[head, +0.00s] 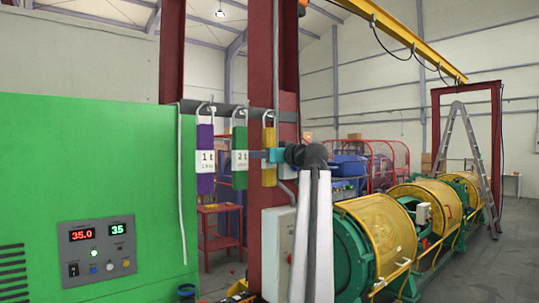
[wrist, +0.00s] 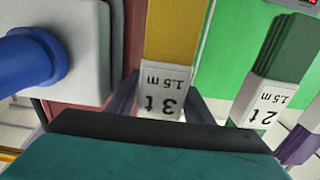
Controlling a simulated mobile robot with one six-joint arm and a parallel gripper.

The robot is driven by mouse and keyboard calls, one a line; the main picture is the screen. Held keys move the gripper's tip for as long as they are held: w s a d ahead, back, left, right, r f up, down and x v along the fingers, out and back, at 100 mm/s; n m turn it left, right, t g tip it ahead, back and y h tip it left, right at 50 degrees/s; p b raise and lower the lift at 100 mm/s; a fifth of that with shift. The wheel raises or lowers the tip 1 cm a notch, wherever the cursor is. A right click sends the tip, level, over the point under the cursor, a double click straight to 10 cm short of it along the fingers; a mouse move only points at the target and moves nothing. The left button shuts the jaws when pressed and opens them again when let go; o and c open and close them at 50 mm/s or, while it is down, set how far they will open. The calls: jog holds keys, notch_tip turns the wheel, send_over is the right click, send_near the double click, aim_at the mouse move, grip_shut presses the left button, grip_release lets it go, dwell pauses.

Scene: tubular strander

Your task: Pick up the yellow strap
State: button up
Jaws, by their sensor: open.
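The yellow strap (head: 268,137) hangs from a hook on a grey bar at the red column in the head view. In the wrist view the yellow strap (wrist: 172,35) comes down from the top middle, its white label reading "3 t 1.5 m" upside down. My gripper (wrist: 162,105) is open, with one dark finger on each side of the label. I cannot tell whether either finger touches the strap. In the head view my gripper (head: 266,155) is at the strap's lower half and hides part of it.
The green 2 t strap (head: 240,140) hangs just left of the yellow one, and the purple 1 t strap (head: 205,140) further left. In the wrist view the green strap (wrist: 285,48) is close on the right, and a pale box (wrist: 85,25) with a blue round part is close on the left.

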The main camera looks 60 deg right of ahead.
jog(key=shift+c, duration=0.2)
dwell(0.3)
jog(key=c, duration=1)
jog(key=shift+c, duration=0.2)
jog(key=shift+r, duration=0.2)
jog(key=r+b+v, duration=0.3)
jog(key=b+v, duration=0.5)
jog(key=v, duration=1)
jog(key=shift+r, duration=0.15)
